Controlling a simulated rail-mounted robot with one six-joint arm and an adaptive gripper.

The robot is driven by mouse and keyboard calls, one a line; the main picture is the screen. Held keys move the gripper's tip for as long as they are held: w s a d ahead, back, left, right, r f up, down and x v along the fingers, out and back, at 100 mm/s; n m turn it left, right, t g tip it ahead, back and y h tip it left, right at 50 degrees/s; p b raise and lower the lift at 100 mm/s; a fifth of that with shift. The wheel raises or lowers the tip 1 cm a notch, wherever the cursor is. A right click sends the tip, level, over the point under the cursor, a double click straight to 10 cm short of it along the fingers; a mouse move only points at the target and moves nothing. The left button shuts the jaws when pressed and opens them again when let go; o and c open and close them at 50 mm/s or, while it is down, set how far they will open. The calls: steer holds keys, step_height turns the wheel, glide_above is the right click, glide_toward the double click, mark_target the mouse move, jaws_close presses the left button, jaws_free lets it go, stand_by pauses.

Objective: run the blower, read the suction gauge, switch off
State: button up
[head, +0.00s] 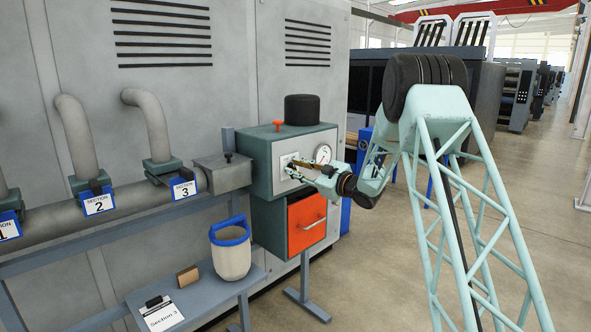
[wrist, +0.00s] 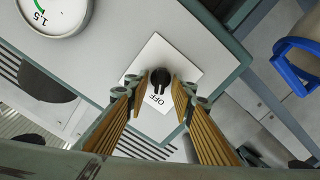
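The blower unit (head: 258,152) is a green-edged grey box with a red knob and a black cylinder on top. Its round suction gauge (head: 323,154) is on the front face; in the wrist view only part of the gauge (wrist: 58,14) shows, with "1.5" and a green arc, and no reading can be made out. A black rotary switch (wrist: 160,77) sits on a white plate (wrist: 184,66) marked OFF. My gripper (wrist: 156,94) is open, with its two fingertips on either side of the switch; contact cannot be told. In the head view my gripper (head: 296,168) is at the front face.
A grey duct (head: 110,214) with labelled branches runs into the unit. Open floor lies right.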

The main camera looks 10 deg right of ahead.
stand_by(0.3)
steer(key=v, duration=1.2)
stand_by(0.5)
